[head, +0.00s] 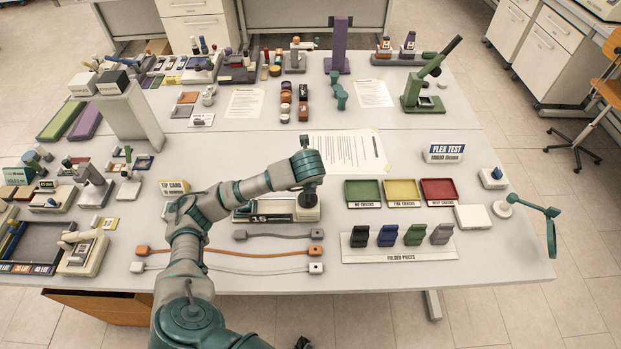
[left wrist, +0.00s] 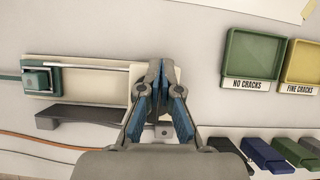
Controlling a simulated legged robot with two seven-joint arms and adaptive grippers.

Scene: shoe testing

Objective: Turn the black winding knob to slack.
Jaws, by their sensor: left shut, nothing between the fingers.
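A cream and green winding device (head: 265,211) with a dark label reading what looks like "25" lies near the middle of the table. It also shows in the left wrist view (left wrist: 95,69), with a green clamp (left wrist: 40,79) at its left end and a thin rod along it. My left gripper (head: 308,197) points down over the cream block at the device's right end. In the left wrist view the fingers (left wrist: 161,70) meet at their tips over that block, shut and empty. I cannot make out the black knob; the fingers may hide it.
Grey, orange and white straps (head: 235,252) lie in front of the device. Green, yellow and red trays (head: 364,206) and a board of folded pieces (head: 400,255) stand to the right. A paper sheet (head: 350,150) lies behind.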

